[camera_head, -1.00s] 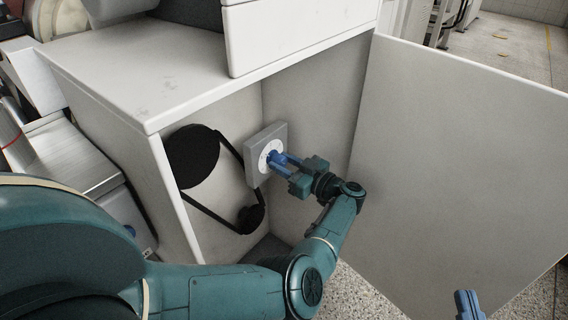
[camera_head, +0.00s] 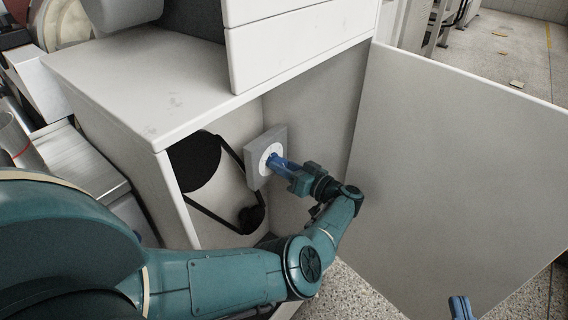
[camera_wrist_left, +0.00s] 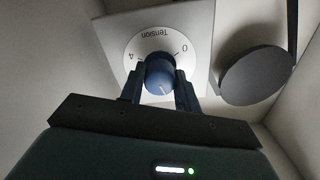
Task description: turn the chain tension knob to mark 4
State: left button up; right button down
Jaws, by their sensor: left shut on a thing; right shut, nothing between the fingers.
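The blue tension knob (camera_wrist_left: 160,72) sits at the centre of a white round dial (camera_wrist_left: 133,46) on a grey square plate (camera_head: 252,172). In the left wrist view the dial reads upside down, with "Tension" at the top, 4 at the left and 0 at the right. A small pale mark on the knob points to the bottom of that view, away from both numbers. My left gripper (camera_wrist_left: 160,88) is shut on the knob, one finger on each side. My right gripper (camera_head: 460,306) is shut and empty at the bottom right of the head view, away from the dial.
The dial is inside an open white cabinet (camera_head: 140,95). A black pulley (camera_head: 194,160) and belt run beside it on the left. The open door panel (camera_head: 450,170) stands to the right of my left arm. Speckled floor shows below.

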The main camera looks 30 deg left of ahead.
pick_arm(q)
jog(key=shift+m, duration=1)
pick_arm(e)
jog(key=shift+s, duration=0.15)
jog(key=shift+f, duration=0.1)
pick_arm(q)
jog(key=o, duration=1)
jog(key=shift+p, duration=0.3)
pick_arm(e)
jog(key=shift+d+r, duration=0.1)
jog(key=shift+r, duration=0.1)
